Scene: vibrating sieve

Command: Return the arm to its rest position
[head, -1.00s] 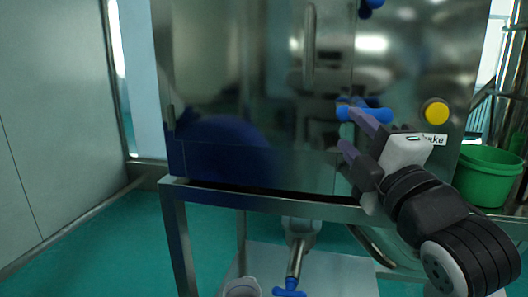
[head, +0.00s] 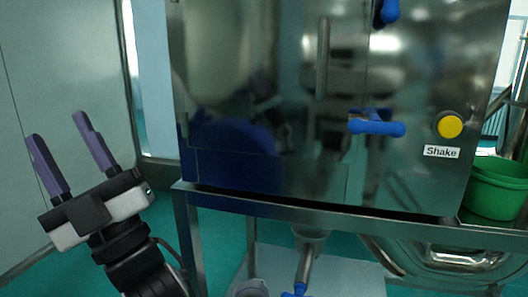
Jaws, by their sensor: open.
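My gripper (head: 62,152) is at the left of the head view, in front of the pale wall panel. Its two purple fingers are spread apart with nothing between them and point up and to the left. My arm comes up from the bottom edge below it. The gripper is well to the left of the steel sieve cabinet (head: 270,90) and touches nothing that I can see.
The cabinet has blue handles (head: 377,127) and a yellow button (head: 449,125) above a "Shake" label (head: 441,152). It stands on a steel frame (head: 330,209). A green bucket (head: 494,190) is at the right. A pale wall (head: 60,60) is close behind my gripper.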

